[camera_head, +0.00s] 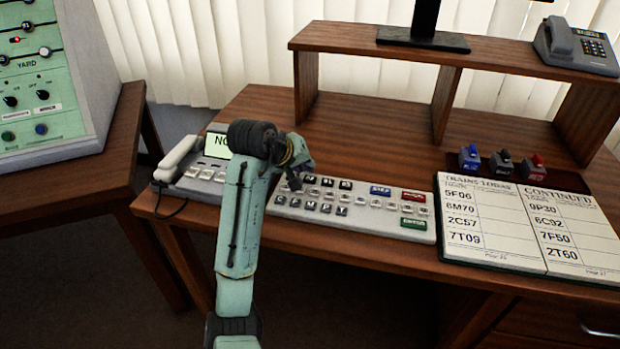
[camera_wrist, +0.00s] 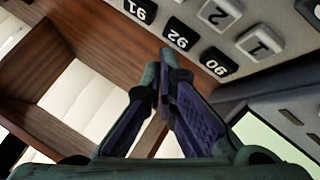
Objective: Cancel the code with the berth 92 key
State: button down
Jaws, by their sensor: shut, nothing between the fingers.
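The berth 92 key (camera_wrist: 178,37) is a black key with white figures in the wrist view, between black keys 91 (camera_wrist: 135,10) and 90 (camera_wrist: 216,65). The white key panel (camera_head: 400,230) lies on the desk in the head view; its black key labels are too small there to read surely. My gripper (camera_head: 294,184) is over the panel's left end, hiding part of it. In the wrist view its shut, empty fingertips (camera_wrist: 165,62) appear just below the 92 key. Whether they touch anything cannot be told.
A telephone with a lit screen (camera_head: 217,145) stands left of the panel, partly behind my arm. An open train book (camera_head: 490,228) lies to the right, with blue, black and red stamps (camera_head: 534,165) behind it. A wooden shelf (camera_head: 380,47) spans the back. The desk between is clear.

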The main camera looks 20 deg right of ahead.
aim_at(307, 178)
jog(key=shift+f, duration=0.1)
dwell(0.3)
jog(key=shift+f, duration=0.3)
jog(key=shift+f, duration=0.4)
dwell(0.7)
jog(key=shift+r, duration=0.15)
jog(key=shift+r+p, duration=0.7)
jog(key=shift+p, duration=0.4)
notch_tip(307, 178, up, 5)
jog(key=p, duration=0.5)
jog(key=shift+f, duration=0.1)
